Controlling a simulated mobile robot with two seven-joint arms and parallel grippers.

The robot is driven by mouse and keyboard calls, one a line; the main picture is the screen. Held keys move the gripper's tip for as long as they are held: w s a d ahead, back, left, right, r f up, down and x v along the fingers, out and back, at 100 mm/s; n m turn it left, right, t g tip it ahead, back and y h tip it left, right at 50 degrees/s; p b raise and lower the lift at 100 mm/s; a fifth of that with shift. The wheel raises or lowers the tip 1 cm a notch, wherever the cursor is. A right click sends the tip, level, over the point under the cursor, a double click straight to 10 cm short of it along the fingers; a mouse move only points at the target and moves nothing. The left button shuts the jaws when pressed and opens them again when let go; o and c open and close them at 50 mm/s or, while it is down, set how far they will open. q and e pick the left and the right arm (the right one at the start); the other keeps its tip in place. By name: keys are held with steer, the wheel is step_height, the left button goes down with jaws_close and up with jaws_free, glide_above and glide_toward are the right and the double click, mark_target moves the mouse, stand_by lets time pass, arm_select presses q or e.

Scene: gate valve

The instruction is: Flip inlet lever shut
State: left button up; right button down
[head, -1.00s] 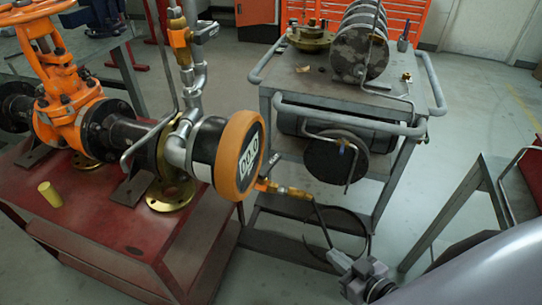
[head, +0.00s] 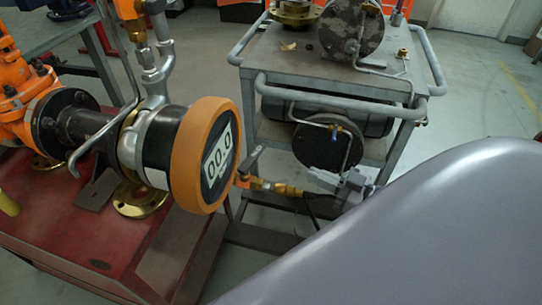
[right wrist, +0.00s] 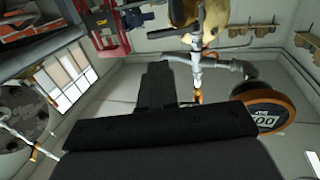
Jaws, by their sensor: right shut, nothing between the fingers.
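A small brass valve (head: 262,186) sticks out to the right of the round orange-rimmed gauge (head: 205,155). Its dark lever (head: 252,159) stands up from the valve body, at an angle across the line of the fitting. A second lever valve (head: 150,8) sits at the top of the riser pipe. My left gripper is out of view.
The gauge sits on a flanged pipe run above a red bench (head: 90,245). A dark hose hangs below the brass valve. My own arm fills the lower right.

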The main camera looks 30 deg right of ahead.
mark_target(262, 152)
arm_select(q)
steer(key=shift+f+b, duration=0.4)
arm_select(e)
steer(key=x, duration=1.2)
steer(key=shift+w, duration=0.15)
steer(key=shift+a, duration=0.1)
